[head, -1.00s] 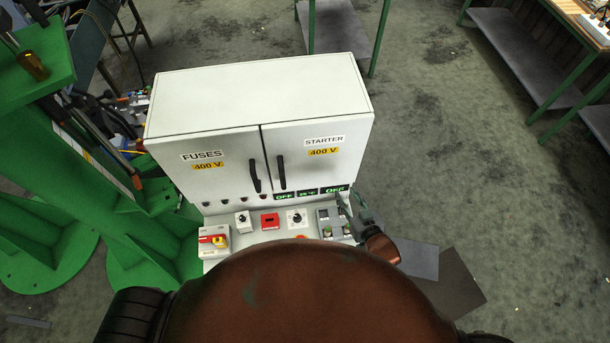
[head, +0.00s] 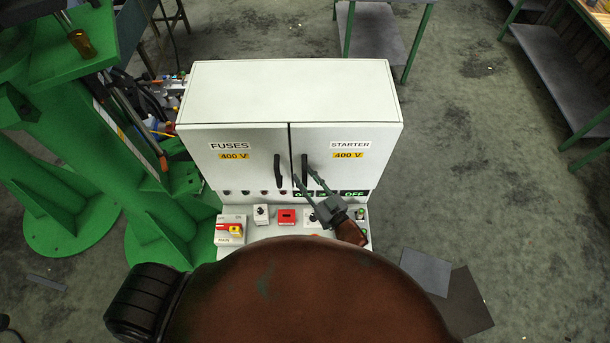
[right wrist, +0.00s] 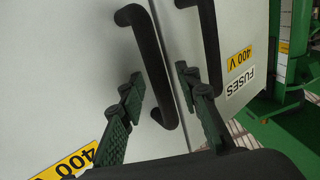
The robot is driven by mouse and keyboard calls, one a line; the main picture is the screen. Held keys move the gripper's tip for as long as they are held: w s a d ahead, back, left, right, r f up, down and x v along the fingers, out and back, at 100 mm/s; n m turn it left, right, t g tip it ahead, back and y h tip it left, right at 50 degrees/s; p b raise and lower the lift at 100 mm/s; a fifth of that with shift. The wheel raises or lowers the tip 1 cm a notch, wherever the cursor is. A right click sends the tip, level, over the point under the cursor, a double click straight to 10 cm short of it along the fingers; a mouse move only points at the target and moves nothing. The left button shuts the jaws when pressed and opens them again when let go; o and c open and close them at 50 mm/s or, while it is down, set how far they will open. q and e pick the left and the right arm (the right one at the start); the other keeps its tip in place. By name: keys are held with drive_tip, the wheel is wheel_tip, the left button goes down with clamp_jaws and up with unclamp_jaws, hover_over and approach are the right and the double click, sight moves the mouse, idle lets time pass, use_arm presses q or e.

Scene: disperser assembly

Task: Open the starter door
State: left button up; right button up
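The starter door (head: 360,170) is the right door of a white cabinet and looks closed. Its label reads STARTER above a yellow 400 V tag. Its black upright bar handle (head: 304,168) is near the door's left edge. My right gripper (head: 303,175) is open at this handle. In the right wrist view, the handle (right wrist: 151,72) lies between the two spread green fingers of my right gripper (right wrist: 160,84). I see a gap on the fuses side; contact on the other side cannot be told. My left gripper is not in view.
The fuses door (head: 232,165), closed, has its own black handle (head: 278,171) close beside the starter handle. Below is a control panel with a red square piece (head: 287,216) and a yellow-red main switch (head: 236,230). Green stands (head: 75,170) are at left.

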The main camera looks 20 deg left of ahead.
drive_tip(key=shift+w+a, duration=0.15)
drive_tip(key=shift+a, duration=0.05)
clamp_jaws()
idle(0.3)
idle(0.3)
